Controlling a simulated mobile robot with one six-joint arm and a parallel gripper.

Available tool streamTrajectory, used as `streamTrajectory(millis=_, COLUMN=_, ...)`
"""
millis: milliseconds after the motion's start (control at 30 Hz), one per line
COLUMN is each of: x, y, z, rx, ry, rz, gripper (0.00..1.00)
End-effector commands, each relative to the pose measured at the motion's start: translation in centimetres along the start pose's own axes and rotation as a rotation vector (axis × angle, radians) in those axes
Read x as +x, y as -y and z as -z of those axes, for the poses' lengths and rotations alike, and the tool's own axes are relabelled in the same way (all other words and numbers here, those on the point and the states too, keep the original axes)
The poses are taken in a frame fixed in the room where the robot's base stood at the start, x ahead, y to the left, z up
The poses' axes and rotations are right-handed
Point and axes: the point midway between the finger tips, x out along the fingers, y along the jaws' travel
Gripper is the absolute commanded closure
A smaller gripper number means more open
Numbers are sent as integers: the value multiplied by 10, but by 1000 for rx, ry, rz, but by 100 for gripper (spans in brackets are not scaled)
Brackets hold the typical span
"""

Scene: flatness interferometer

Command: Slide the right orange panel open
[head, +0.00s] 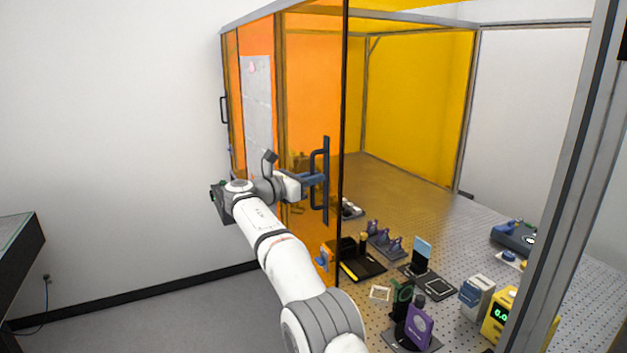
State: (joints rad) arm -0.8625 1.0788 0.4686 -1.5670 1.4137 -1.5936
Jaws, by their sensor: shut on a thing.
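The right orange panel (313,110) is see-through and framed, with a dark edge on its right side. It stands at the left part of the enclosure and overlaps the other orange panel behind it. Its dark vertical handle (326,200) is near that right edge. My gripper (318,179) is shut on the handle, about mid-height, reaching in from the left. The fingertips are small in the view and partly hidden by the handle. To the right of the panel the enclosure front is open, with the bench inside in plain view.
A perforated bench (440,215) carries several small devices, including a purple piece (419,327) and a yellow meter (499,315) near the front. A grey post (570,180) stands at right. A dark-edged table (20,258) is at far left. Floor between is clear.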

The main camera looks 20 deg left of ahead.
Motion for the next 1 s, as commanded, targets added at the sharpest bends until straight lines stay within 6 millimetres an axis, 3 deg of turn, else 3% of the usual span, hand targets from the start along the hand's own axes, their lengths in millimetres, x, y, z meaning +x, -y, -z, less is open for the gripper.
streamTrajectory(millis=267, x=0, y=0, z=-2, rx=3, ry=2, rz=-1, gripper=100)
streamTrajectory(millis=300, x=0, y=0, z=-2, rx=3, ry=2, rz=-1, gripper=85)
streamTrajectory(millis=500, x=-1, y=0, z=-2, rx=2, ry=1, rz=-2, gripper=70)
streamTrajectory(millis=767, x=-4, y=-1, z=0, rx=1, ry=0, rz=-3, gripper=70)
streamTrajectory(millis=1000, x=-40, y=-1, z=1, rx=2, ry=1, rz=-4, gripper=70)
